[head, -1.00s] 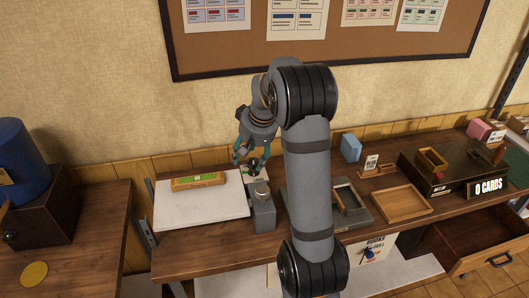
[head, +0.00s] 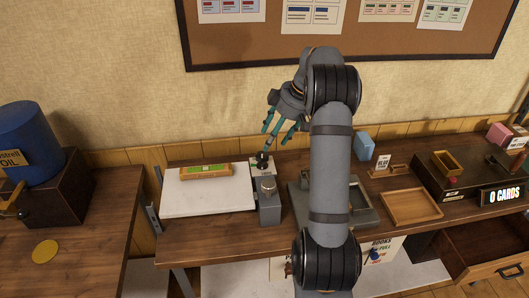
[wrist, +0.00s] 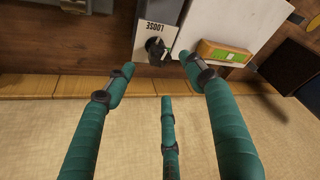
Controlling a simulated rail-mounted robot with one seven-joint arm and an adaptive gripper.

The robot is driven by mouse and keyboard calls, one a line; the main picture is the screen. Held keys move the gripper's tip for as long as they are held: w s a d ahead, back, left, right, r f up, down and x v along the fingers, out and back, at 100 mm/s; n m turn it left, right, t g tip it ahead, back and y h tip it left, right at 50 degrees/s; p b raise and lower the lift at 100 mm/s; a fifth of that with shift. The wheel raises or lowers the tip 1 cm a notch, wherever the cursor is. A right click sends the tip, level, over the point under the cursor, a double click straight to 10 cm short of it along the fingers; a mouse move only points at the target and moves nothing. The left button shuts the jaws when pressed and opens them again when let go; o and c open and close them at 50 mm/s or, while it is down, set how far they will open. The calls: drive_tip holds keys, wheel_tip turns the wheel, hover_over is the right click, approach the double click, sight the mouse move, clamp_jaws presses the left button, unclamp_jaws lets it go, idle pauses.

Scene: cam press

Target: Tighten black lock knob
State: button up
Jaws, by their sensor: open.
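The black lock knob (head: 262,161) stands on a small pale plate (head: 261,172) at the back of the bench, just right of the white board. In the wrist view the knob (wrist: 155,48) is at the upper middle, and the plate (wrist: 150,28) reads "LOOSE". My gripper (head: 278,136) is open and empty, its teal fingers (wrist: 152,82) spread above and to the right of the knob in the head view. In the wrist view the knob shows beyond the fingertips, between the two outer fingers. I see no clear contact.
A white board (head: 208,198) carries a wooden-framed green level-like block (head: 206,171). A grey block with a round top (head: 269,203) stands in front of the knob. A wooden tray (head: 411,206) and dark box (head: 462,180) lie right. The wall is close behind.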

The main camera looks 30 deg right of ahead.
sight(262, 154)
drive_tip(key=p+x, duration=0.1)
drive_tip(key=x, duration=0.7)
drive_tip(key=shift+w+a+f+p, duration=0.1)
drive_tip(key=shift+a+f+p, duration=0.1)
drive_tip(key=shift+p, duration=0.1)
drive_tip(key=shift+c, duration=0.4)
drive_tip(key=c, duration=1)
